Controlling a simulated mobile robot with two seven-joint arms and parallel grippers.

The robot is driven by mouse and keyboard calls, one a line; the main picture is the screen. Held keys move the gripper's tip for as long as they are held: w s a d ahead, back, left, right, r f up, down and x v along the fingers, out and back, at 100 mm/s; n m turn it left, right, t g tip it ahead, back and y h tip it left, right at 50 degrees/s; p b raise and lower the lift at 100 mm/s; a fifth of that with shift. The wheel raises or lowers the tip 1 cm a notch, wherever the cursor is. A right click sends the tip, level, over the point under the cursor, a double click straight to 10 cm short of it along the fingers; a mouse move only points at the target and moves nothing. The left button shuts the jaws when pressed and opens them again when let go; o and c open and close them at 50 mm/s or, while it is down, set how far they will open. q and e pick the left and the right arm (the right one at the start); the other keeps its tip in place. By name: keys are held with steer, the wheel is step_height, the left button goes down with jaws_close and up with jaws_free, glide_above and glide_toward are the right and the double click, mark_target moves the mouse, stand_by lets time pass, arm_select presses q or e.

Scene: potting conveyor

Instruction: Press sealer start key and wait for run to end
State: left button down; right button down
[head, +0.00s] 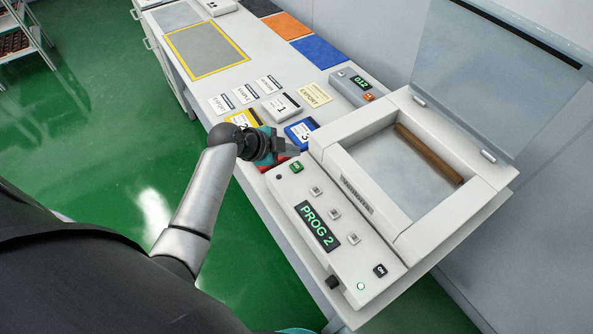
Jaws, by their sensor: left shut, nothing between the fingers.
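The sealer (455,220) is a white machine on the bench at the right, with its grey see-through lid (495,75) raised. A brown bar (428,153) lies along the far side of its open chamber. Its front panel has a green key (296,166), several small grey keys (334,212), a display (314,221) reading "PROG 2", a black "ON" switch (380,270) and a lit pale lamp (361,286). My left gripper (292,150) is shut and empty, just beyond the green key's end of the panel. Whether it touches anything is unclear. My right gripper is out of view.
Blue (299,132), yellow (243,120) and white (281,106) numbered items sit behind my left gripper, with a partly hidden red item. A small grey device (351,86) reads "012". Paper labels lie nearby; a yellow-framed area (207,52) is empty.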

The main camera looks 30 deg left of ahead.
mark_target(300, 162)
arm_select(q)
steer(key=shift+f+b, duration=0.9)
steer(key=shift+f, duration=0.55)
stand_by(0.9)
steer(key=shift+f+b, duration=0.35)
steer(key=shift+f, duration=0.1)
steer(key=shift+f+b, duration=0.35)
steer(key=shift+f, duration=0.1)
stand_by(0.4)
steer(key=shift+r, duration=0.1)
steer(key=shift+r+p, duration=0.75)
steer(key=shift+r, duration=0.05)
step_height(300, 162, up, 5)
steer(key=p, duration=0.4)
steer(key=shift+r+p, duration=0.1)
steer(key=shift+p, duration=0.25)
